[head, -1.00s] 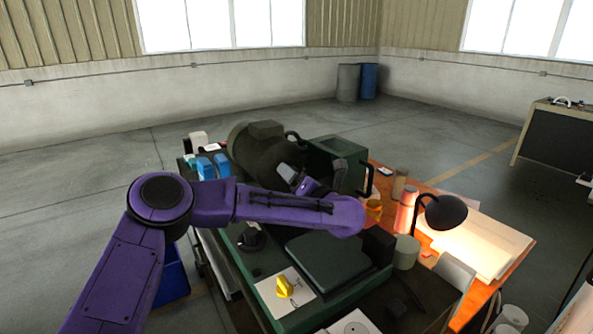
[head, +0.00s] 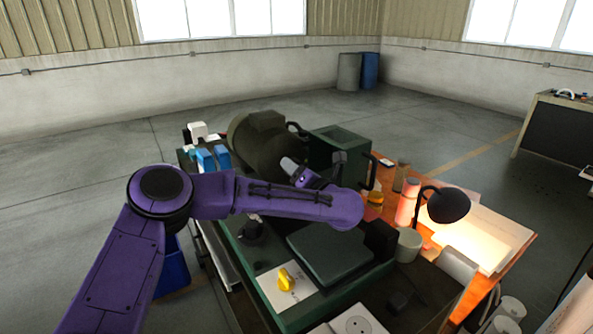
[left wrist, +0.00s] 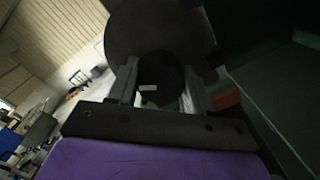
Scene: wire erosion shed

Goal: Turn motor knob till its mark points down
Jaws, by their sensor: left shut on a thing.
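The motor (head: 258,142) is a big dark cylinder at the back of the bench in the head view. In the left wrist view its knob (left wrist: 166,75) is a dark round piece with a small pale mark (left wrist: 148,88), which sits low and left of the knob's centre in that tilted picture. My left gripper (left wrist: 160,88) is shut on the knob, one finger on each side. In the head view the left gripper (head: 290,167) is at the motor's front, and the knob is hidden there. My right gripper is out of view.
A yellow knob (head: 287,280) stands on a white plate at the bench's front, with a black knob (head: 250,233) behind it. A green box (head: 340,152) stands right of the motor. A lamp (head: 447,205) and a red bottle (head: 405,203) are farther right.

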